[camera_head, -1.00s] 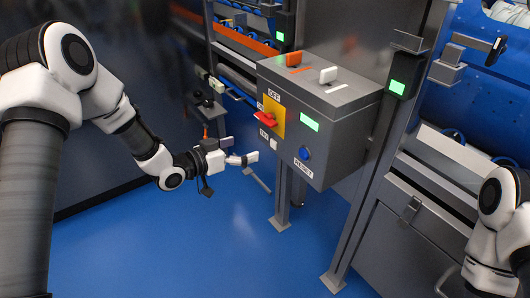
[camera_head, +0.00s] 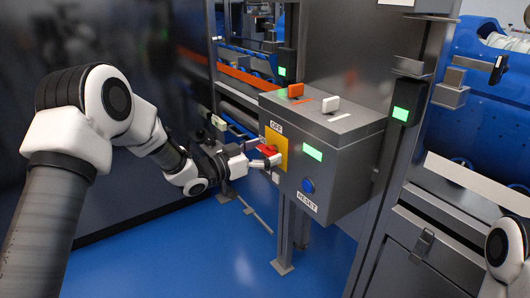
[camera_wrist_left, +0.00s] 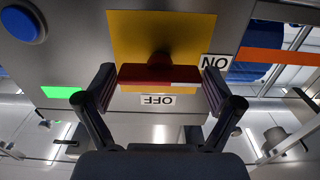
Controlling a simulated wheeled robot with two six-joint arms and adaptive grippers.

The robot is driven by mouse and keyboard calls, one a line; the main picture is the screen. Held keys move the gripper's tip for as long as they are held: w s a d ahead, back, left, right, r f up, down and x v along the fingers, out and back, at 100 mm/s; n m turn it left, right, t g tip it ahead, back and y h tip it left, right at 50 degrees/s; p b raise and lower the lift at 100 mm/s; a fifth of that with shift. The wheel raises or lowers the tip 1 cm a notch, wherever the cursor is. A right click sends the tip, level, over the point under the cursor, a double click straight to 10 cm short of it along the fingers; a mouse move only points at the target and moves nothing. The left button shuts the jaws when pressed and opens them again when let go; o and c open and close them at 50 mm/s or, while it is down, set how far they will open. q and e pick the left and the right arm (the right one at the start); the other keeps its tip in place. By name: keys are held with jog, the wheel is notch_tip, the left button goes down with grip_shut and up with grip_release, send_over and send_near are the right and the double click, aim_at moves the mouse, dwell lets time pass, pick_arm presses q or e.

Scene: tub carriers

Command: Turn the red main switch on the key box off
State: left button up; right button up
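The red main switch (camera_head: 267,149) sits on a yellow plate (camera_head: 281,152) on the front of the grey key box (camera_head: 345,165). In the left wrist view the red handle (camera_wrist_left: 158,75) lies level, and its white-marked end is toward the ON label (camera_wrist_left: 215,66). The OFF label (camera_wrist_left: 157,100) shows upside down below it. My left gripper (camera_head: 258,160) is at the switch, its fingers open on either side of the handle's ends (camera_wrist_left: 160,88). Gaps show between the fingers and the handle. My right gripper is out of view.
A blue RESET button (camera_head: 308,185) and a green display (camera_head: 313,152) are on the box front. A blue drum machine (camera_head: 480,130) is at right. The blue floor below is clear.

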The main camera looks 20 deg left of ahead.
pick_arm(q)
jog(key=c, duration=0.5)
